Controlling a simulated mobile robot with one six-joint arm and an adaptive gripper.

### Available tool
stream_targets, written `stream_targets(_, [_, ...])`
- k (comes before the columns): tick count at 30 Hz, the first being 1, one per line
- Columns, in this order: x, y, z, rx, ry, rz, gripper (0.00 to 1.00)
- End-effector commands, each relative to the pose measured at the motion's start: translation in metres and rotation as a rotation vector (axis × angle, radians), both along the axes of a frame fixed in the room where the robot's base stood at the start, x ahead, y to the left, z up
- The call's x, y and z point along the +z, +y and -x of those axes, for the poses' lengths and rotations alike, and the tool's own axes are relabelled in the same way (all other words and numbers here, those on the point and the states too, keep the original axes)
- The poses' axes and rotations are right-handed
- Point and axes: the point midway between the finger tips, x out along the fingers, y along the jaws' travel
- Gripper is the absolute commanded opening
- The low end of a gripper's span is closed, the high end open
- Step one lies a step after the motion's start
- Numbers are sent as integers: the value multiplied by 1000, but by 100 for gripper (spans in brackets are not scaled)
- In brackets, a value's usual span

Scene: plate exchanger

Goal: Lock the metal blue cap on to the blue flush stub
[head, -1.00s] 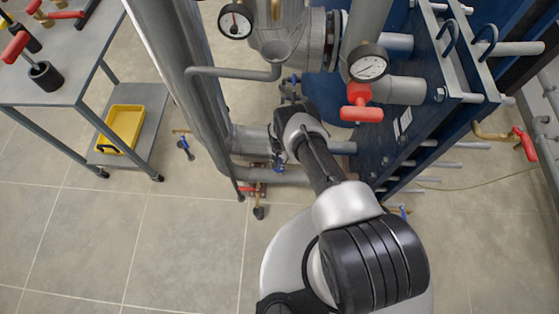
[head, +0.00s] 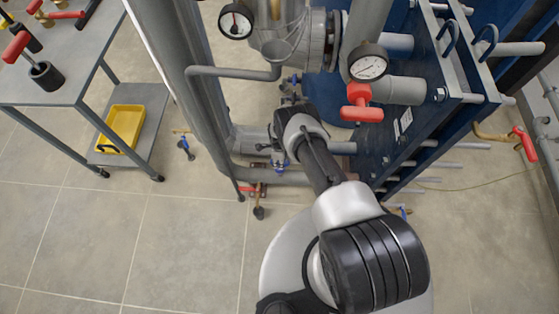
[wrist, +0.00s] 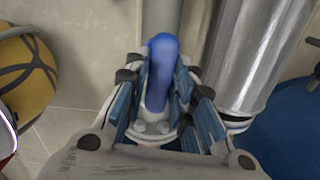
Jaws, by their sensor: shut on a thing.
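My gripper (wrist: 160,82) is shut on a rounded, elongated blue part (wrist: 161,62) in the wrist view. The part lies between the blue finger pads and looks like the blue cap or its lever; I cannot tell which. In the head view my gripper (head: 279,156) is low, beside the grey pipework. Small blue fittings show right at it (head: 280,168) and farther back (head: 291,79). I cannot tell which is the flush stub, nor whether the held part touches it. My arm and fingers hide much of this spot.
Grey vertical pipes (head: 190,90) stand left of my gripper, and the blue plate exchanger (head: 385,150) stands right. A red-handled valve (head: 257,190) sits low nearby. The wrist view shows a shiny cylinder (wrist: 255,60) close on the right. Open floor (head: 185,240) lies at lower left.

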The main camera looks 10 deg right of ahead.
Motion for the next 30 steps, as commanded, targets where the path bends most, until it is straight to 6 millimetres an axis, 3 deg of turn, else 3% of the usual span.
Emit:
stream_targets(1, [-4, 0, 4, -15, 3, -3, 0])
stream_targets(2, [-4, 0, 4, -15, 3, -3, 26])
stream_targets(11, [-2, 0, 2, -9, 3, -1, 46])
stream_targets(23, [2, 0, 1, -6, 2, -1, 47])
stream_targets(30, [25, 0, 0, -6, 0, -1, 47])
